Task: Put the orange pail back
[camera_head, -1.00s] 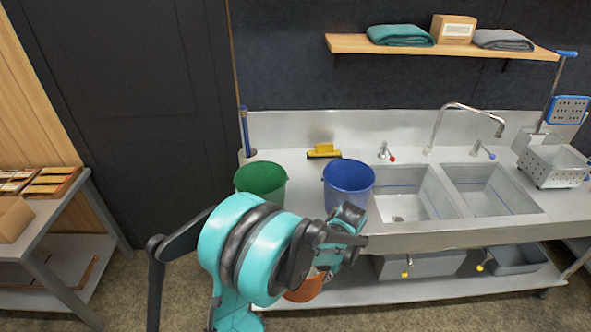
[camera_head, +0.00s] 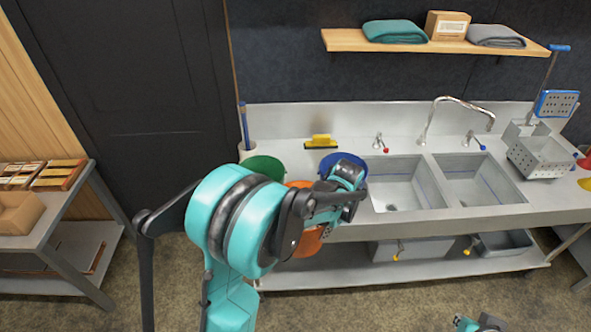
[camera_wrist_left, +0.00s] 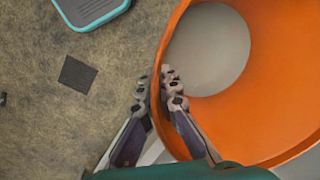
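The orange pail (camera_head: 308,243) hangs in front of the counter's front edge, largely hidden behind my left arm in the head view. The left wrist view looks into its open top, with the orange wall (camera_wrist_left: 285,75) and a pale round area inside. My left gripper (camera_wrist_left: 156,92) has one finger outside and one inside the pail's rim, closed on it. In the head view its fingertips are hidden by the wrist. A small teal and black part of my right arm (camera_head: 480,323) shows at the bottom edge; its fingers cannot be made out.
A green pail (camera_head: 262,168) and a blue pail (camera_head: 338,160) stand on the steel counter (camera_head: 470,216), partly covered by my arm. A yellow brush (camera_head: 321,141) lies behind them. Twin sinks (camera_head: 400,184) are to the right. The lower shelf (camera_head: 345,276) has free room at its left.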

